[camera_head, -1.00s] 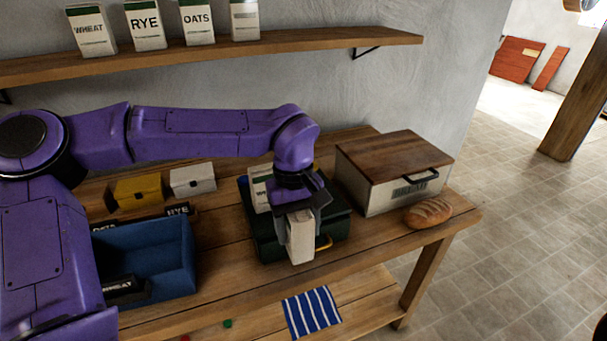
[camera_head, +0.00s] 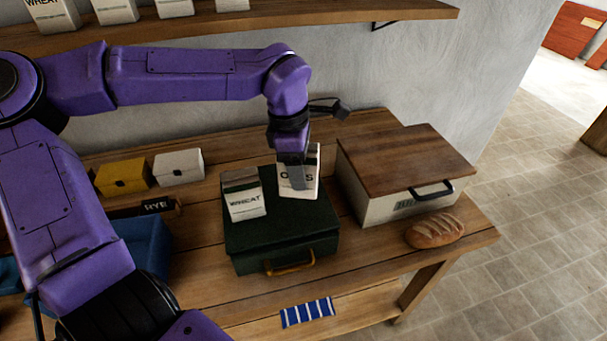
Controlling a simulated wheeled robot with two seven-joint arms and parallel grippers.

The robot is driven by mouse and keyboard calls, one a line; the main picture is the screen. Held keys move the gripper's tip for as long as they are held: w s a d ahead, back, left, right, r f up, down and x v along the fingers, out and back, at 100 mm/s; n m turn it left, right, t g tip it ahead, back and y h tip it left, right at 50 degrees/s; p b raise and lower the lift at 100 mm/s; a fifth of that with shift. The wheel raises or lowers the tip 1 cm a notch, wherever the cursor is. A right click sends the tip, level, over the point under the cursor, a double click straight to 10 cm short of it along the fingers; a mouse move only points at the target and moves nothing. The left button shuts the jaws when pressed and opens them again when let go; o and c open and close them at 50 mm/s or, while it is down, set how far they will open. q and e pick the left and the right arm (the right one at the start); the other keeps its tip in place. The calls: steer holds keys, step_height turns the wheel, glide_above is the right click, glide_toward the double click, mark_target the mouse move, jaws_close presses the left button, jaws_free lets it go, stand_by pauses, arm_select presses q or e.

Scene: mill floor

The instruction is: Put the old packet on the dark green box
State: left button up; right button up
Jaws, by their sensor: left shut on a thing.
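My left gripper (camera_head: 292,172) is shut on a white packet (camera_head: 304,188) with a green band; its label is partly covered by a finger and seems to read OATS. The packet is upright at the back right of the dark green box (camera_head: 282,243). I cannot tell whether its base touches the lid. A second packet, marked WHEAT (camera_head: 245,204), stands on the left part of the same lid. The box is closed, with a yellow handle in front. My right gripper is out of view.
A wood-lidded bread box (camera_head: 405,157) and a loaf (camera_head: 435,231) are at the right. A yellow box (camera_head: 124,176), a white box (camera_head: 179,167) and a blue bin (camera_head: 150,243) are at the left. A shelf (camera_head: 230,25) with packets runs above.

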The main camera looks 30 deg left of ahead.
arm_select(q)
steer(key=w+f, duration=0.1)
steer(key=f, duration=0.1)
steer(key=w+f, duration=0.1)
steer(key=f, duration=0.1)
steer(key=w+a+f, duration=0.1)
steer(key=f, duration=0.1)
steer(key=shift+w+p, duration=0.1)
steer(key=shift+p, duration=0.3)
steer(key=shift+d+f, duration=0.1)
steer(key=shift+f, duration=0.15)
steer(key=shift+w+f, duration=0.2)
steer(key=shift+w, duration=0.1)
steer(key=o, duration=1.4)
steer(key=shift+s, duration=0.15)
steer(key=r, duration=0.4)
steer(key=a+r, duration=0.1)
steer(key=r, duration=0.3)
steer(key=r+b, duration=0.1)
steer(key=r, duration=0.3)
steer(key=shift+s+a+r, duration=0.1)
steer(key=shift+s+a, duration=0.2)
steer(key=shift+s, duration=0.1)
